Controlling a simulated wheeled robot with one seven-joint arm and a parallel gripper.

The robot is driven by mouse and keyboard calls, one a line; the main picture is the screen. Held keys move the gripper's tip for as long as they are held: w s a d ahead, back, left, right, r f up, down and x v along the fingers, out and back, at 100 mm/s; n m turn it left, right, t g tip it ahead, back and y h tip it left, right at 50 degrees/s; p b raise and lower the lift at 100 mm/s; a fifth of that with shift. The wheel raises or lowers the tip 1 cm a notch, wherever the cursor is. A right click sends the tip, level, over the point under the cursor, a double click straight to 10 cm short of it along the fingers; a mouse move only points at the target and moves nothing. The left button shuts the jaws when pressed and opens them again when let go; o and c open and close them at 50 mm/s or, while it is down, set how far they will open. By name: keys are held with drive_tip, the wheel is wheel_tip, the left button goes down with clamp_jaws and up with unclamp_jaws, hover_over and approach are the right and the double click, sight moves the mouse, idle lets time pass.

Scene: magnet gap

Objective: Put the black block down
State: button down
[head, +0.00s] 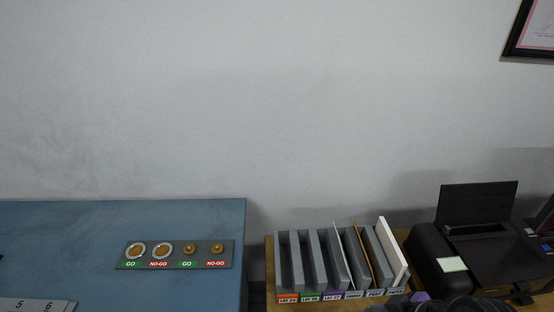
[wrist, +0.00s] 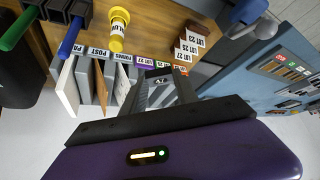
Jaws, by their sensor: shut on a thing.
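My gripper (wrist: 163,78) shows in the wrist view, its fingers reaching up from a black bar on the purple body. It is shut on a small dark block (wrist: 158,72), which seems to be the black block; a pale marking shows on it. The fingers hide most of it. It is held in front of the row of labelled slots, and I cannot tell how high. In the head view only a dark and purple part of my arm shows at the bottom edge; the block cannot be made out there.
A grey sorter (head: 290,262) with labelled slots stands on a wooden table, a black printer (head: 460,250) right of it. A blue bench (head: 60,235) at left carries a gauge panel (head: 176,254).

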drive_tip(key=f+m+h, duration=0.1)
drive_tip(key=f+m, duration=0.1)
drive_tip(key=f, duration=0.1)
drive_tip(key=a+f+m+h, duration=0.1)
drive_tip(key=f+m, duration=0.1)
drive_tip(key=f, duration=0.2)
drive_tip(key=a+f+m+t+h+b, duration=0.1)
drive_tip(key=f+m, duration=0.1)
drive_tip(key=f, duration=0.1)
drive_tip(key=shift+f, duration=0.3)
drive_tip(key=shift+f+m+h, duration=0.4)
drive_tip(key=shift+f+m, duration=0.1)
